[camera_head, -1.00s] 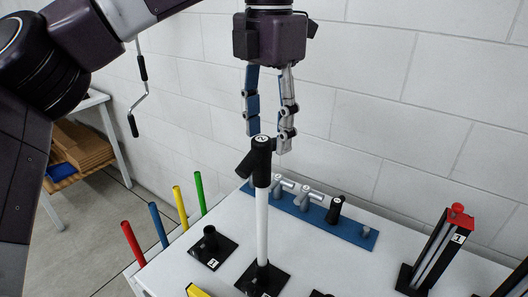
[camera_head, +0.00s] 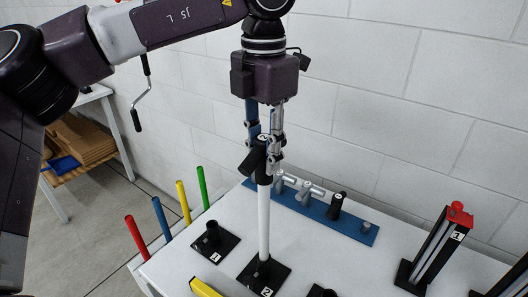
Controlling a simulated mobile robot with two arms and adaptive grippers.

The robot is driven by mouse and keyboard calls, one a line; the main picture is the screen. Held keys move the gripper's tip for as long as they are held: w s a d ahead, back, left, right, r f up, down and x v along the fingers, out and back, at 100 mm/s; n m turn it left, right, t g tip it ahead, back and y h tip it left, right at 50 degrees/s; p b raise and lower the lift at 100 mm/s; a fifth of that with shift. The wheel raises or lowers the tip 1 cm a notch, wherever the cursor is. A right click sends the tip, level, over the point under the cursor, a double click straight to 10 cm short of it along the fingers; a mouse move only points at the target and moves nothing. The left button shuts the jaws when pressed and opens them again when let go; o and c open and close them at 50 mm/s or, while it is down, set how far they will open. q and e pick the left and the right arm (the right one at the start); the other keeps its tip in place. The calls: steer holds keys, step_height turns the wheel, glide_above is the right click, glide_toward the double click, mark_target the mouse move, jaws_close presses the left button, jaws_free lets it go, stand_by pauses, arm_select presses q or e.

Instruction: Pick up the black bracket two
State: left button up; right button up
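The black bracket two (camera_head: 258,158) sits on top of an upright white pole (camera_head: 264,220), with a side stub slanting down to the left. The pole stands on a black square base labelled 2 (camera_head: 280,272). My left gripper (camera_head: 264,160) points straight down from above. Its fingers are on both sides of the bracket, drawn in close, and it looks shut on the bracket. The silver finger lies along the bracket's right side; the blue finger is partly hidden behind the bracket. My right gripper is not in view.
A blue rack (camera_head: 367,228) with grey fittings and another black piece (camera_head: 337,205) lies behind the pole. Base 1 (camera_head: 213,240) is to the left. Red, blue, yellow and green rods (camera_head: 202,187) stand at the left edge. A red-topped upright (camera_head: 436,250) stands at right.

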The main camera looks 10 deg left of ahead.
arm_select(q)
jaws_close()
steer(key=shift+r, duration=0.1)
